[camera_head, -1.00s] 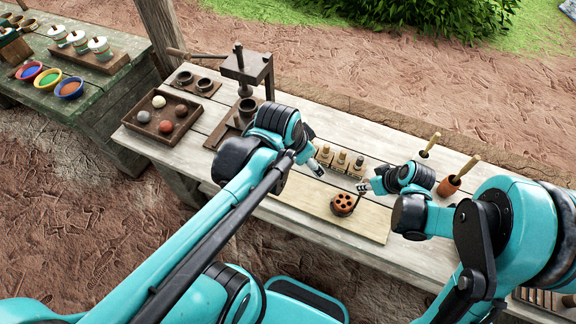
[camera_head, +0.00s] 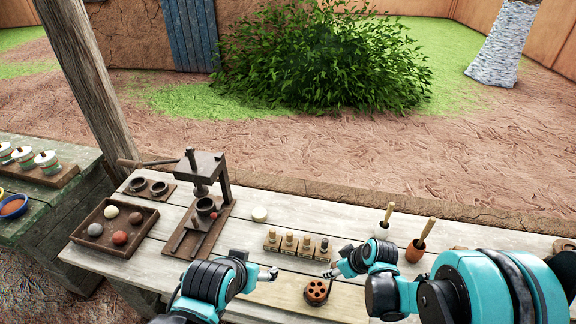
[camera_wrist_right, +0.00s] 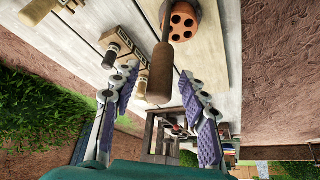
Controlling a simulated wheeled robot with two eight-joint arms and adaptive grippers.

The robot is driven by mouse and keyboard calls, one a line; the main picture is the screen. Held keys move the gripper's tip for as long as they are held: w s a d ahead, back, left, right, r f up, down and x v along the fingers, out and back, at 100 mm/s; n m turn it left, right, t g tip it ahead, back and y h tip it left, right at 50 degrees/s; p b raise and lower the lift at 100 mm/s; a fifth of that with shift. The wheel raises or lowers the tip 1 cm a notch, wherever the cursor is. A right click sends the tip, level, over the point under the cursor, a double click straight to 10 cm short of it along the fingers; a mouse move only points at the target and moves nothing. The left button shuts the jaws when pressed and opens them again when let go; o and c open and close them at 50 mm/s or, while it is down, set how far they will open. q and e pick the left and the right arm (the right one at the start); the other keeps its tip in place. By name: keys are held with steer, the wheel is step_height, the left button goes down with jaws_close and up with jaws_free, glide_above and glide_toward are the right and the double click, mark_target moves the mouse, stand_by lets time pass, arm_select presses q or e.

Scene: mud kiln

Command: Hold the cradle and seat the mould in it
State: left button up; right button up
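A round red-brown piece with several holes (camera_head: 317,290) lies on a pale board on the workbench. A wooden handle sticks out from beside it, clear in the right wrist view (camera_wrist_right: 161,70). I cannot tell which piece is the cradle and which the mould. My right gripper (camera_head: 329,273) is close behind the holed piece. In its wrist view the fingers (camera_wrist_right: 158,112) are apart, with the handle's end between them and not visibly touching. My left gripper (camera_head: 270,273) is left of the holed piece, above the bench; its fingers are too small to judge.
A low rack of several peg-like stamps (camera_head: 297,245) stands just behind the grippers. A dark press (camera_head: 204,200), a tray of clay balls (camera_head: 114,225) and two dark cups (camera_head: 149,187) are at left. Pots with wooden-handled tools (camera_head: 415,252) stand at right.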

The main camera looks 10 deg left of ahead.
steer(key=v, duration=1.1)
steer(key=s+d+f+m+t+h+b, duration=0.3)
steer(key=s+d+f+m+b, duration=0.4)
steer(key=b, duration=0.8)
steer(key=s+d+m+h, duration=0.1)
steer(key=s+d+m, duration=0.2)
steer(key=s+d, duration=0.1)
steer(key=shift+s+d+t, duration=0.35)
steer(key=shift+t, duration=0.05)
steer(key=shift+f, duration=0.1)
